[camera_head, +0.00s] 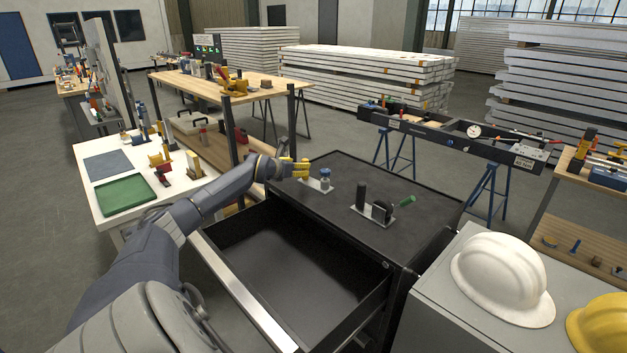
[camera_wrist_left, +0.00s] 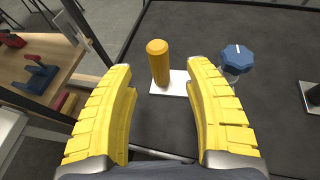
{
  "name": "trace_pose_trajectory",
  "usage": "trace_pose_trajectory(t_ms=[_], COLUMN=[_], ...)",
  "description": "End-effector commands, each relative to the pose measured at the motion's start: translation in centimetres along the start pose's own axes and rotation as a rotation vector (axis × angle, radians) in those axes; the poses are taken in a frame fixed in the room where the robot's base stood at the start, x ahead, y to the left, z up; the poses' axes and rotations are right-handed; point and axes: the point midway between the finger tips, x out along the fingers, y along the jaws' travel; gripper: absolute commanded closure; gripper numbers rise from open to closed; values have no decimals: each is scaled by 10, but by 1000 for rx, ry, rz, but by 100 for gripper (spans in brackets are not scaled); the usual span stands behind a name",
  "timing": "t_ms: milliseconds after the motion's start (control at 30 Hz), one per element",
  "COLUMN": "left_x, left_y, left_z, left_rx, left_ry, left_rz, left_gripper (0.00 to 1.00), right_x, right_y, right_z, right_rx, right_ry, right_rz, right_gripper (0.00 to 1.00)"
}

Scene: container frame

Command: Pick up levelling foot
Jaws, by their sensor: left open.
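My left gripper (camera_head: 299,169) is open, with yellow fingers, over the left part of the black cabinet top (camera_head: 340,165). In the wrist view an upright orange-yellow cylinder (camera_wrist_left: 158,63) on a white plate (camera_wrist_left: 178,80) shows between the fingertips, ahead of them, with no contact visible. A blue lobed knob (camera_wrist_left: 237,58) on a pale, clear-looking base stands just right of the right finger; in the head view this blue-topped piece (camera_head: 325,174) is right beside the gripper. I cannot tell for sure which piece is the levelling foot. My right gripper is not in view.
A dark cylinder (camera_head: 361,194), a black part (camera_head: 380,210) and a green handle (camera_head: 407,201) sit farther right on the cabinet top. The drawer (camera_head: 285,275) below is open and empty. White (camera_head: 502,275) and yellow (camera_head: 602,325) helmets lie at the right.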

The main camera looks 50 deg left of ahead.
Motion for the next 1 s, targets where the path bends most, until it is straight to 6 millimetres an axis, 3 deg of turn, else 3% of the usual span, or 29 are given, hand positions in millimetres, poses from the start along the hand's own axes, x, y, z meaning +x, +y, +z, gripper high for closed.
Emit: trace_pose_trajectory(t_ms=[467,1000], left_x=[15,57], left_y=[0,2], left_z=[0,-3], left_rx=[-1,-2], left_ry=[-1,-2], left_rz=[0,-1], left_gripper=[48,48], right_x=[0,0], right_y=[0,1], right_z=[0,0], right_rx=[0,-1], right_ry=[0,1], right_rz=[0,1], right_gripper=[56,56])
